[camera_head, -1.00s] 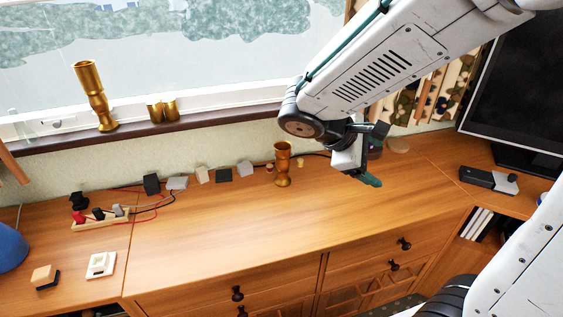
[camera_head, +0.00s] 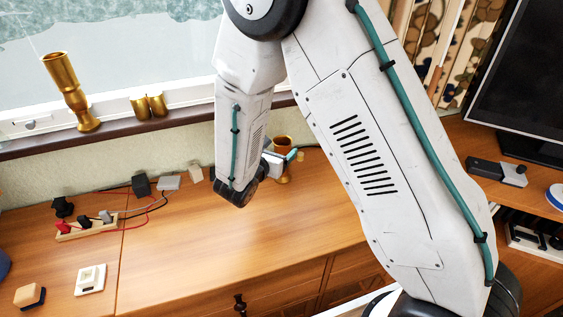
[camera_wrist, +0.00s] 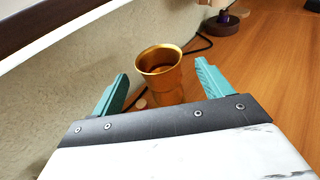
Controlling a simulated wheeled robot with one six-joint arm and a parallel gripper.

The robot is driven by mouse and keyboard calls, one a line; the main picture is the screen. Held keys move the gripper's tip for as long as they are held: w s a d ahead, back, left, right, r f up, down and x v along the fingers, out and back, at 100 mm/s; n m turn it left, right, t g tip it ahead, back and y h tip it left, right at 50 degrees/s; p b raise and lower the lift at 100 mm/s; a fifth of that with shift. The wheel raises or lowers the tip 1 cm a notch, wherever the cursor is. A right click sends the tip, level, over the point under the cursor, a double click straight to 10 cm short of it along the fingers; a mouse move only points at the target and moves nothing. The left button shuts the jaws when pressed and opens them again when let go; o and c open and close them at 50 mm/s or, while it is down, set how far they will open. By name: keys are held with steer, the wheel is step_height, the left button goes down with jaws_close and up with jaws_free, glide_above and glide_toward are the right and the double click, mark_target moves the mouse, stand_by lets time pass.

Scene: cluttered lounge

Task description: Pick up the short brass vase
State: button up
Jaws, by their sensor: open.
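The short brass vase (camera_head: 283,144) stands upright on the wooden cabinet top near the wall, partly hidden by my gripper in the head view. In the wrist view the vase (camera_wrist: 160,74) shows its open golden rim and lies in the gap between my two teal fingers. My gripper (camera_wrist: 162,70) is open, with one finger on each side of the vase and visible space beside both. In the head view my gripper (camera_head: 281,159) is low beside the vase. I cannot tell how deep the vase sits between the fingers.
A taller brass vase (camera_head: 70,92) and two small brass cups (camera_head: 149,105) stand on the windowsill. A power strip (camera_head: 86,228) and several small blocks lie left on the cabinet. A dark cable runs behind the vase. The cabinet's front middle (camera_head: 190,250) is clear.

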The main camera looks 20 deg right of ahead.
steer(key=x, duration=0.5)
steer(key=shift+w+d+f, duration=0.15)
steer(key=shift+d+f, duration=0.1)
steer(key=shift+r, duration=0.1)
jaws_close()
